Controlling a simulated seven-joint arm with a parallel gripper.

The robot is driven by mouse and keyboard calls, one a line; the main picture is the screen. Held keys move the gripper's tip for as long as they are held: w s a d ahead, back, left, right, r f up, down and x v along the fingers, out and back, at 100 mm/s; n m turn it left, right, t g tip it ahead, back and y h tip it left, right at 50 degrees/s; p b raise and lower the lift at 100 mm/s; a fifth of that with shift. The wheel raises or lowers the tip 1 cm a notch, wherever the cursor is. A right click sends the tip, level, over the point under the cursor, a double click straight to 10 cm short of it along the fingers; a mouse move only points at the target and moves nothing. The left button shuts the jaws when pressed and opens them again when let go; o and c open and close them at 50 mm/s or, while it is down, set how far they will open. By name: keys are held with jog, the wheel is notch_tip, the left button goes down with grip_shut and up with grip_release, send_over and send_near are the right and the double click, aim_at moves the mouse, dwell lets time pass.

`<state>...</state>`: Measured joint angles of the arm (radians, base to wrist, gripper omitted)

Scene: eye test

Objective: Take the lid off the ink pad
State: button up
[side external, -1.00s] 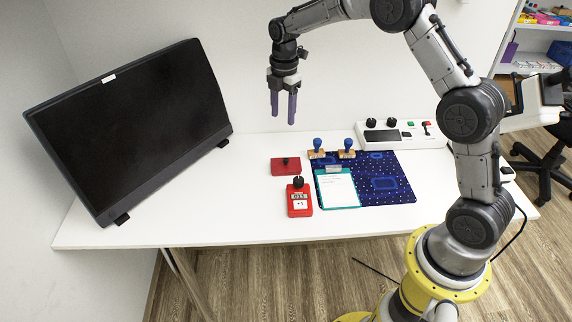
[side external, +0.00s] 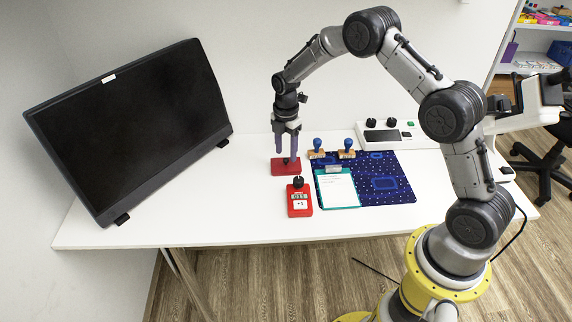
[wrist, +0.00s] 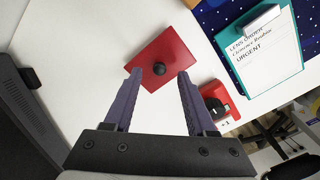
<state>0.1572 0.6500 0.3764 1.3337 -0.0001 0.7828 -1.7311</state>
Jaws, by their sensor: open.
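The ink pad is a flat red box whose red lid (side external: 279,167) has a black round knob on top. It lies on the white table, left of the blue mat, and looks closed. In the wrist view the red lid (wrist: 176,50) and its black knob (wrist: 160,70) show just beyond my fingertips. My gripper (side external: 286,160) is open and points down at the ink pad, with purple fingers close to the knob in the side view. In the wrist view my gripper (wrist: 160,74) has its fingertips to either side of the knob, with nothing held.
A red device with a black knob (side external: 299,200) stands just in front of the ink pad. A teal clipboard (side external: 338,190) lies on the blue starry mat (side external: 392,185). Two blue-handled stamps (side external: 317,148) stand behind. A monitor (side external: 135,130) is at left; table between is clear.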

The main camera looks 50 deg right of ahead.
aim_at(286, 162)
jog(key=shift+f, duration=1.2)
grip_shut()
